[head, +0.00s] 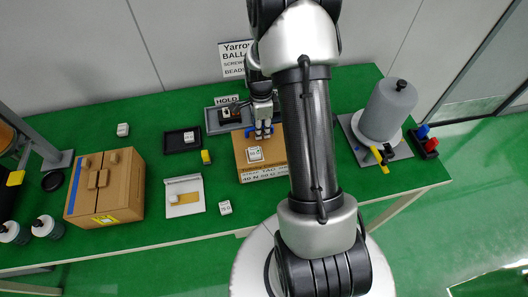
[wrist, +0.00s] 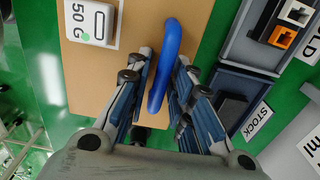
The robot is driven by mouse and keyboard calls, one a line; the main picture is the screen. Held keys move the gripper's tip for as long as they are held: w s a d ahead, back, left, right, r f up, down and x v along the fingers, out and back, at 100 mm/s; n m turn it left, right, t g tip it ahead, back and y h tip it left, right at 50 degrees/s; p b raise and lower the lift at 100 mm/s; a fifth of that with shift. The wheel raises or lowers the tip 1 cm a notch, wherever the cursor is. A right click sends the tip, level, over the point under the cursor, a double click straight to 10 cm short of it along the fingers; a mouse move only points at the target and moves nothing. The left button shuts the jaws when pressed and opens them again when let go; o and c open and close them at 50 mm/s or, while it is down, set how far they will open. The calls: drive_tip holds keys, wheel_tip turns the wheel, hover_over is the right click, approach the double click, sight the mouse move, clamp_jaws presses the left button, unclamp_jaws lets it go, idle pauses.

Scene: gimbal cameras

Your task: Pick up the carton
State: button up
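A flat tan cardboard carton (head: 242,157) lies on the green table in the middle, with a printed label along its front edge. Its tan top (wrist: 85,85) fills the upper left of the wrist view and bears a white "50 G" tag (wrist: 90,22). A blue loop handle (wrist: 166,52) stands up from it. My gripper (wrist: 165,62) is over the carton's back part, its fingers on either side of the handle. A small gap shows on the left of the handle, so the fingers look open. Contact on the right side cannot be made out.
A larger brown box (head: 122,190) with blue tape stands at the left. A dark grey tray (head: 213,122) lies behind the carton, also in the wrist view (wrist: 240,50). A grey cylinder (head: 388,108) stands at the right. A small white block (head: 225,207) lies front left.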

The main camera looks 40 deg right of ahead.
clamp_jaws()
